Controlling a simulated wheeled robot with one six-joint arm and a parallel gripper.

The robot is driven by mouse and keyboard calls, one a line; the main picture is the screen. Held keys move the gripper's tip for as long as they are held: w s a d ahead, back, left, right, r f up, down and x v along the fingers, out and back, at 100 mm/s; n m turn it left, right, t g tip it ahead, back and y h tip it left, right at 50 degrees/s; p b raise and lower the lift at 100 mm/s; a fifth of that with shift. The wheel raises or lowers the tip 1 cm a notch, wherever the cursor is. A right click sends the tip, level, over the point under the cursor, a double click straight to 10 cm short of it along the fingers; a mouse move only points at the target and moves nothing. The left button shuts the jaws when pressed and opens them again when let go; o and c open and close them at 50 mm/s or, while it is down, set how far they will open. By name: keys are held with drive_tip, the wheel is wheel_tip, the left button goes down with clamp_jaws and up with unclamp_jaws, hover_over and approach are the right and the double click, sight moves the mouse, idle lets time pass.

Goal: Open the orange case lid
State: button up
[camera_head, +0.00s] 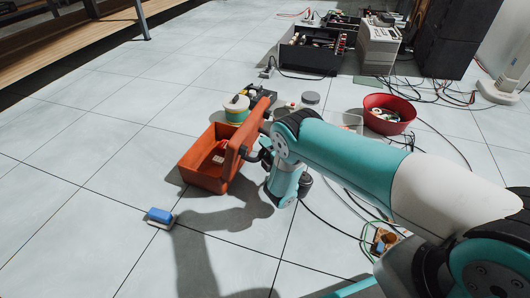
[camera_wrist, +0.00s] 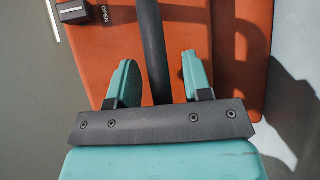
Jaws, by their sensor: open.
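The orange case (camera_head: 203,176) stands on the tiled floor left of my arm, with a small red and white item inside it. Its orange lid (camera_head: 240,140) is raised and tilted up on the case's right side. In the wrist view the orange lid (camera_wrist: 190,30) fills the middle, with a dark latch at upper left and the word OPEN beside it. My gripper (camera_wrist: 160,85) is open, its two teal fingers on either side of a black bar (camera_wrist: 152,50), the handle by its look. I cannot tell whether the fingers touch it. In the head view my gripper is mostly hidden behind the lid and my wrist.
A blue and white block (camera_head: 160,217) lies on the floor in front of the case. A white and green spool (camera_head: 237,109) and a jar (camera_head: 310,101) stand behind it. A red bowl (camera_head: 388,114), a black toolbox (camera_head: 312,50) and cables are farther right. The floor at left is clear.

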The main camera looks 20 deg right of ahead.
clamp_jaws()
drive_tip(key=r+p, duration=0.1)
drive_tip(key=p, duration=0.1)
drive_tip(key=shift+w+a+r+p, duration=0.15)
drive_tip(key=shift+a+r+p, duration=0.05)
drive_tip(key=shift+r+p, duration=0.2)
drive_tip(key=shift+w+a+r, duration=0.25)
drive_tip(key=shift+f, duration=0.1)
unclamp_jaws()
drive_tip(key=shift+p, duration=0.3)
